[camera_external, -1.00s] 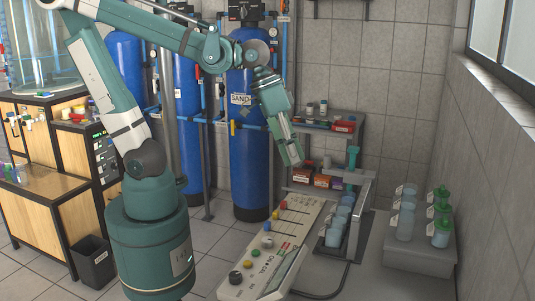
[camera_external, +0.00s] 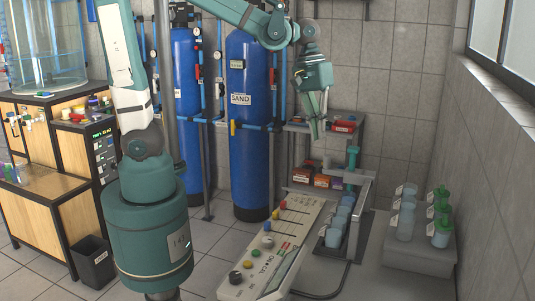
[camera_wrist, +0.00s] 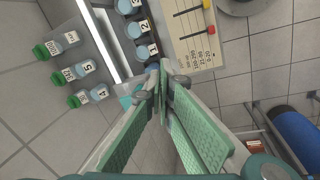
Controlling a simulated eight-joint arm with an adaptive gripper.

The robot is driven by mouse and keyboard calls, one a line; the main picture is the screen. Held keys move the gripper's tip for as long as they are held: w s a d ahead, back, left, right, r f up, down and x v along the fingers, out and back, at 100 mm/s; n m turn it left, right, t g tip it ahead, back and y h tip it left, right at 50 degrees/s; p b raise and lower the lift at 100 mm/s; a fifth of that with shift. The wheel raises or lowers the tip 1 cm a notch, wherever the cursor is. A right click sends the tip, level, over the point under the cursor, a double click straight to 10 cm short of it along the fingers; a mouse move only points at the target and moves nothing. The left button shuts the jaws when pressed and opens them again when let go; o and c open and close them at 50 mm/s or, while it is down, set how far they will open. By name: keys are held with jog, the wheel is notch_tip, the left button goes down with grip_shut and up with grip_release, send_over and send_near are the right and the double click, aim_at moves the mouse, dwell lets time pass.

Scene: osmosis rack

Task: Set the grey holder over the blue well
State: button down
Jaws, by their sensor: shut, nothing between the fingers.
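My gripper (camera_external: 316,137) is shut and empty, pointing down above the back end of the bench device. In the wrist view its fingertips (camera_wrist: 160,75) meet near the middle. A grey frame (camera_external: 362,205) stands beside a row of blue jars (camera_external: 338,222) in a dark tray. A teal upright piece (camera_external: 352,160) rises at its back. The numbered blue jars (camera_wrist: 136,30) also show in the wrist view, left of the panel. I cannot tell which part is the grey holder or which is the blue well. My fingers partly hide the back of the frame in the wrist view.
A control panel (camera_external: 270,250) with coloured knobs lies left of the jars. A grey block (camera_external: 415,252) at right carries several jars, some green-capped. Small boxes (camera_external: 320,181) sit on a shelf behind. Tall blue tanks (camera_external: 247,165) stand at the back left. The tiled wall bounds the right.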

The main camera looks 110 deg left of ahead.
jog(key=a+n+g+h+p, duration=0.1)
jog(key=a+n+p, duration=0.5)
jog(key=a, duration=1)
jog(key=shift+s+a+r+n+h, duration=0.2)
jog(key=shift+a+n+h, duration=0.05)
jog(key=shift+n+h, duration=0.3)
jog(key=w+d+f+p, duration=0.1)
jog(key=d+f, duration=0.5)
jog(key=f, duration=0.3)
jog(key=shift+w+d+f, duration=0.15)
jog(key=shift+w+f, duration=0.2)
